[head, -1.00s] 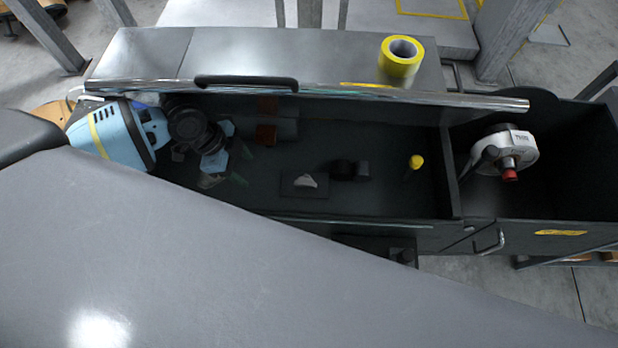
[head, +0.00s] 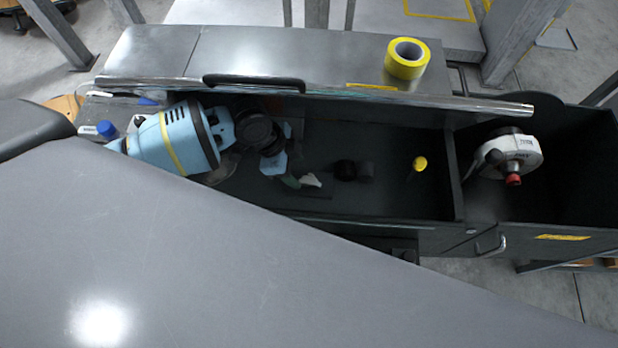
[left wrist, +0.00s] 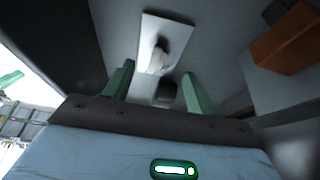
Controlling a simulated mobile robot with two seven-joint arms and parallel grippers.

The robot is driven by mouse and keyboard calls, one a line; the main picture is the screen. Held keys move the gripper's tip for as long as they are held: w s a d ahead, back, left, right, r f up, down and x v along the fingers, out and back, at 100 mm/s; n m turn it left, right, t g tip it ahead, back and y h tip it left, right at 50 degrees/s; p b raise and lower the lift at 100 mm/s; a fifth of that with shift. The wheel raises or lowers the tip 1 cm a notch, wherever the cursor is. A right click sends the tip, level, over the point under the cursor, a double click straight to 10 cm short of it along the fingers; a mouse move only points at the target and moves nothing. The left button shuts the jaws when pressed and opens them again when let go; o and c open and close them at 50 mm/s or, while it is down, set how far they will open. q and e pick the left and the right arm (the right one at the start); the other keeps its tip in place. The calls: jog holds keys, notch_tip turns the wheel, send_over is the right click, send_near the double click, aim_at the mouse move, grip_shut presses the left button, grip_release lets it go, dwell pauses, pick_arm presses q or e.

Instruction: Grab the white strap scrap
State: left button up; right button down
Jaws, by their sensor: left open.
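The white strap scrap (head: 311,180) is a small pale piece in the dark tool tray (head: 400,205). In the left wrist view the scrap (left wrist: 158,58) is blurred and lies over a flat light plate (left wrist: 150,28), just beyond the fingertips. My left gripper (head: 293,181) reaches into the tray from the left, its fingers close to the left side of the scrap. In the left wrist view its green fingers (left wrist: 158,82) are spread apart with nothing gripped between them. The right gripper is not in view.
A black cylindrical part (head: 346,170) and a yellow-topped part (head: 419,163) sit right of the scrap. An orange-brown block (left wrist: 288,40) stands at the right. Yellow tape (head: 407,60) rests on the lid (head: 300,50). A white-and-red tool (head: 512,155) lies in the right compartment.

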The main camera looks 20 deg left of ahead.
aim_at(307, 177)
pick_arm(q)
jog(key=shift+d, duration=0.25)
jog(key=x, duration=0.5)
jog(key=shift+w+d+b, duration=0.15)
jog(key=shift+d+b, duration=0.05)
jog(key=shift+b, duration=0.2)
jog(key=c, duration=1)
jog(key=shift+c, duration=0.2)
